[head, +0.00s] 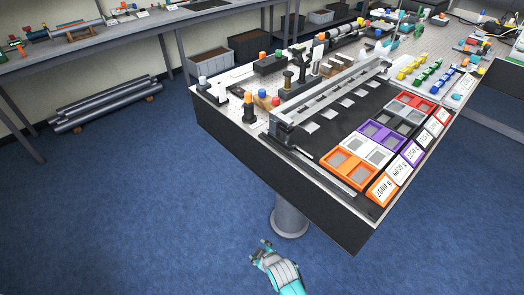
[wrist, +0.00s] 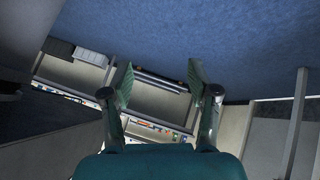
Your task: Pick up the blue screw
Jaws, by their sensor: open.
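Small blue pieces (head: 439,82) stand in a row on the test table (head: 240,135), toward its far right, beside rows of green and yellow ones. They are too small to tell which is the blue screw. My gripper (head: 259,250) is at the bottom of the head view, over the blue floor in front of the table and well apart from these pieces. In the wrist view my gripper (wrist: 157,82) has its two fingers spread with nothing between them. No blue screw can be made out in the wrist view.
Orange, white, purple, grey and red trays (head: 349,168) with number labels line the table's near right side. A long rail (head: 325,95) crosses the table. A side bench (head: 80,47) stands at the left, with pipes (head: 105,103) below. The floor before the table is clear.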

